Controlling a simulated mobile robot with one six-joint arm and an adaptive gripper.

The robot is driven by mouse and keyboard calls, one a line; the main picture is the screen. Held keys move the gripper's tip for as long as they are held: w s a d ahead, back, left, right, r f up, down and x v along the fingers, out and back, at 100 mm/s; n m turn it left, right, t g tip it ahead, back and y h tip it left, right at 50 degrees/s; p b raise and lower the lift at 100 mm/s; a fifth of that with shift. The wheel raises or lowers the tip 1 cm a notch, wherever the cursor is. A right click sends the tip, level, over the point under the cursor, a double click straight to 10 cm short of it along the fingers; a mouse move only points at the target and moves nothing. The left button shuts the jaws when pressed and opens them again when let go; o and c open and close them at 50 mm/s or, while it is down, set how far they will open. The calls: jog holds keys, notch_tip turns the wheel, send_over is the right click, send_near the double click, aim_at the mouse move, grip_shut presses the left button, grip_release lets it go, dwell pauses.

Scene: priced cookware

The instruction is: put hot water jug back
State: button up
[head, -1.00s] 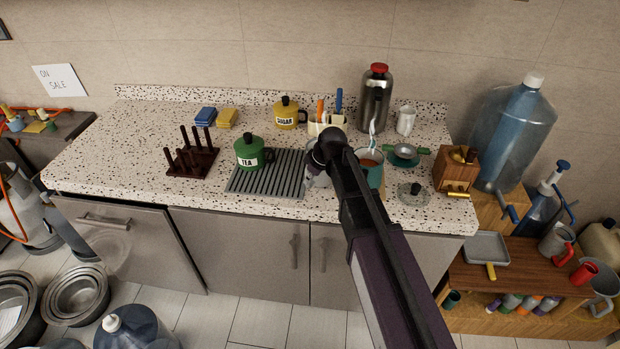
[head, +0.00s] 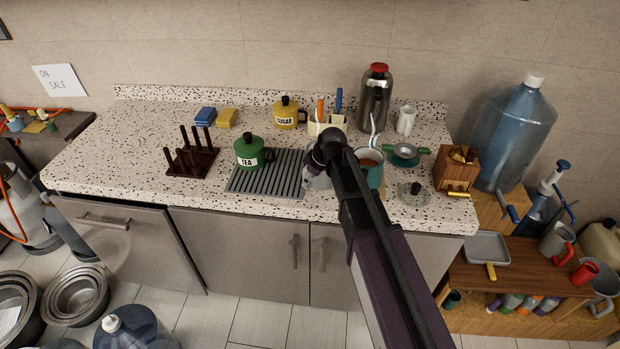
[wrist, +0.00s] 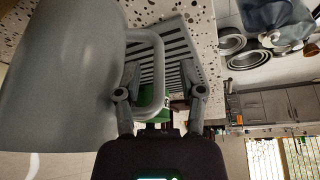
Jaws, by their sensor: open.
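In the wrist view a large grey jug (wrist: 70,75) with a loop handle (wrist: 157,75) fills the left side. My gripper (wrist: 159,88) is open, with one finger on each side of the handle. I cannot tell whether either finger touches it. In the head view my gripper (head: 313,180) is low over the counter at the right end of the drain rack, mostly hidden by my wrist. A teal vessel (head: 375,179) with brown contents stands just right of my wrist, partly covered by my arm; I cannot tell whether it is the same jug.
The grey drain rack (head: 262,178) lies left of my gripper, with a green TEA pot (head: 248,153) at its back left corner. A steel flask (head: 376,105) with a red cap, a utensil holder (head: 328,124) and a white mug (head: 405,120) stand behind. Front left counter is clear.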

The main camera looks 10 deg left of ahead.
jog(key=p+v, duration=1.1)
jog(key=v, duration=0.1)
jog(key=shift+r, duration=0.15)
dwell(0.3)
dwell(0.8)
jog(key=s+d+m+g+h, duration=0.1)
jog(key=s+d+m+h, duration=0.1)
jog(key=s+d+m, duration=0.4)
jog(key=s+d+f+m+g+h, duration=0.1)
jog(key=s+d+m, duration=0.6)
jog(key=d, duration=0.7)
jog(key=s+h, duration=0.1)
jog(key=s, duration=0.1)
jog(key=shift+s+d+f, duration=0.25)
jog(key=shift+s+d, duration=0.1)
